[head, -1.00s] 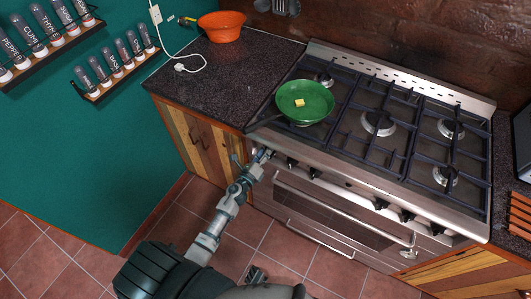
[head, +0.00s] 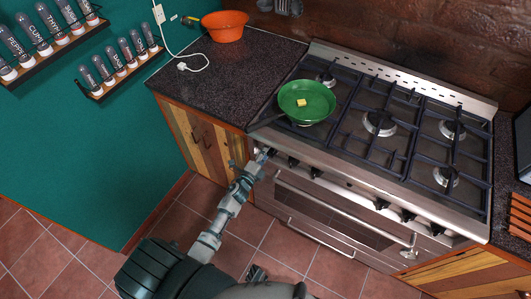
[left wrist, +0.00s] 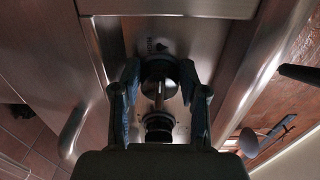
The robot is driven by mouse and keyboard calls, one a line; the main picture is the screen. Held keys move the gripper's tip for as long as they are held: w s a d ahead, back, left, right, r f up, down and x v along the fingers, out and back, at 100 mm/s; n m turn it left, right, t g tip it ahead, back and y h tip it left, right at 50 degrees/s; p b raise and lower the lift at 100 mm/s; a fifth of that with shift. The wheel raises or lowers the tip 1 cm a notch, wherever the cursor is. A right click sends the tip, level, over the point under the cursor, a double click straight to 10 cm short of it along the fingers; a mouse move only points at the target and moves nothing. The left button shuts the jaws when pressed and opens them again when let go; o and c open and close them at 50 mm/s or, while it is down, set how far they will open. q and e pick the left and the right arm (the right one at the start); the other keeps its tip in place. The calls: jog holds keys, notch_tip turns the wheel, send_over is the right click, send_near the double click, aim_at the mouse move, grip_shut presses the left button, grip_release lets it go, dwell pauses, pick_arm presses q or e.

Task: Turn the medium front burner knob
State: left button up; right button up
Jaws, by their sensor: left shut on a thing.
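The stove (head: 340,170) has a row of dark knobs along its steel front panel. My left gripper (head: 265,155) is at the left end of this panel, below the green pan's handle. In the left wrist view my left gripper (left wrist: 160,85) has its two fingers on either side of a dark round knob (left wrist: 158,72), shut on it. Another dark knob (left wrist: 158,128) lies nearer the wrist. In the head view the gripper hides the held knob. My right gripper cannot be made out.
A green pan (head: 315,112) with a yellow piece in it sits on the front left burner; its handle sticks out left over the counter edge. The oven handle (head: 340,211) runs below the knobs. An orange bowl (head: 224,27) stands on the left counter.

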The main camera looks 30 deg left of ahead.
pick_arm(q)
jog(key=shift+a+f, duration=0.1)
jog(key=shift+f, duration=0.05)
pick_arm(e)
jog(key=shift+w, duration=0.2)
jog(key=shift+s, duration=0.1)
pick_arm(q)
jog(key=o, duration=0.9)
jog(key=shift+c, duration=0.2)
jog(key=shift+o, duration=1.3)
jog(key=shift+a, duration=0.1)
pick_arm(e)
jog(key=shift+s+a, duration=0.15)
jog(key=shift+s, duration=0.3)
jog(key=shift+w, duration=0.1)
